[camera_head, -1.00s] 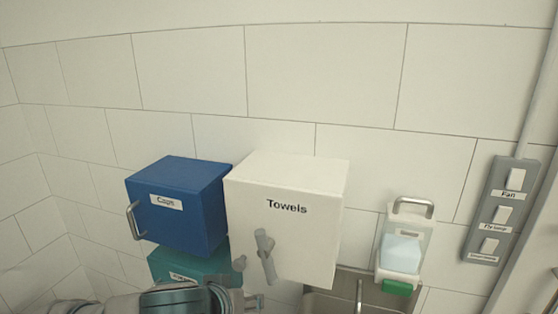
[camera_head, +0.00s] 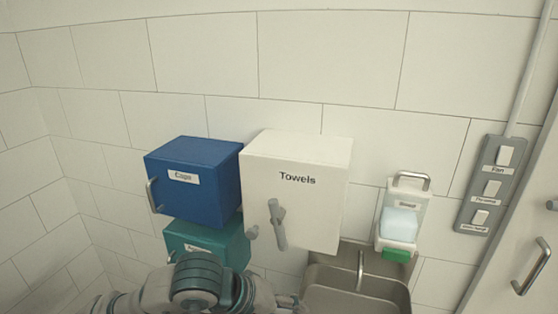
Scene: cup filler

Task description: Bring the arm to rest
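My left arm (camera_head: 195,283), grey with a teal joint, comes in along the bottom edge, in front of the teal box. What seems to be part of my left gripper (camera_head: 288,301) shows small at the bottom edge, below the white towels box. Most of it is cut off, so its fingers cannot be made out. I see nothing held. My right arm and gripper are not in view.
A blue caps box (camera_head: 192,182), a teal box (camera_head: 208,243) and a white Towels box (camera_head: 297,191) are on the tiled wall. A dispenser (camera_head: 403,216) hangs above a sink (camera_head: 355,290). A switch panel (camera_head: 486,184) is at right, beside a door handle (camera_head: 531,267).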

